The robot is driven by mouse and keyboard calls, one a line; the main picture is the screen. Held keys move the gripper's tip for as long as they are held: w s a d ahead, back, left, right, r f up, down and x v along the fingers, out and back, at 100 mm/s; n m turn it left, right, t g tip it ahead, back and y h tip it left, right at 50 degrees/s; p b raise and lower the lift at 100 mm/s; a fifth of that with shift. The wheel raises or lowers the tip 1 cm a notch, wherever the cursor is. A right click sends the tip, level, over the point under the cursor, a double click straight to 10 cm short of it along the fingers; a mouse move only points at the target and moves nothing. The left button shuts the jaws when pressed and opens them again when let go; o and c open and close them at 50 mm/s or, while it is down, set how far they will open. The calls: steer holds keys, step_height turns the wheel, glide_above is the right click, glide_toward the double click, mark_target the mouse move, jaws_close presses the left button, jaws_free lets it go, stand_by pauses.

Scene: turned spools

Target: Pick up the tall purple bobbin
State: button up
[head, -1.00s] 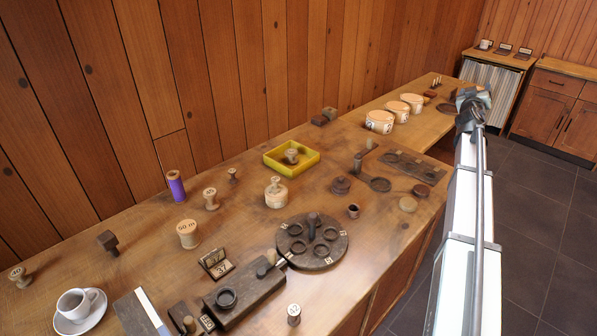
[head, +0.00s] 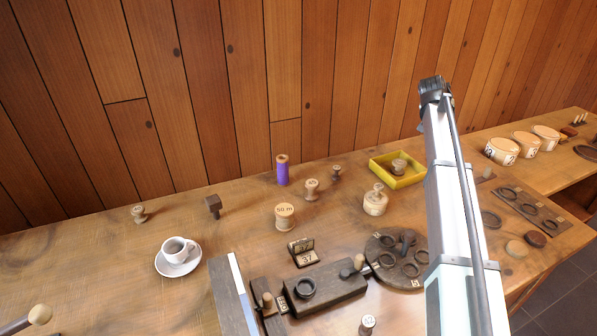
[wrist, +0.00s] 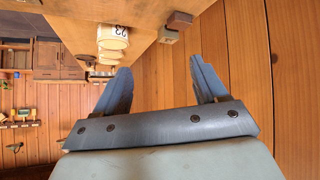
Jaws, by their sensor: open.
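The tall purple bobbin (head: 283,172) stands upright at the back of the bench, near the wooden wall. It has purple thread around its middle and pale wood ends. My gripper (wrist: 160,82) shows in the wrist view with its two blue-grey fingers apart and nothing between them. In the head view my arm rises at the right, and its dark end (head: 434,92) is high in front of the wall, well to the right of the bobbin. The bobbin does not show in the wrist view.
Wooden spools (head: 312,189) and a larger labelled spool (head: 285,217) stand close to the bobbin's right and front. A yellow tray (head: 411,181) lies further right. A cup on a saucer (head: 179,266) is at front left.

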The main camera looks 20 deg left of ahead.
steer(key=s+a+f+n+g+y, duration=0.1)
steer(key=s+a, duration=0.2)
steer(key=a, duration=0.6)
steer(key=s+a+g+y, duration=0.1)
steer(key=s+a+g, duration=0.15)
steer(key=a, duration=0.55)
steer(key=n+g+y, duration=0.1)
steer(key=n+g, duration=0.3)
steer(key=g, duration=0.2)
glide_above(283, 164)
steer(key=w+a, duration=0.1)
steer(key=w, duration=0.1)
steer(key=shift+t, duration=0.25)
step_height(283, 164, down, 13)
steer(key=shift+r, duration=0.1)
steer(key=c, duration=1.2)
steer(key=shift+o, duration=0.2)
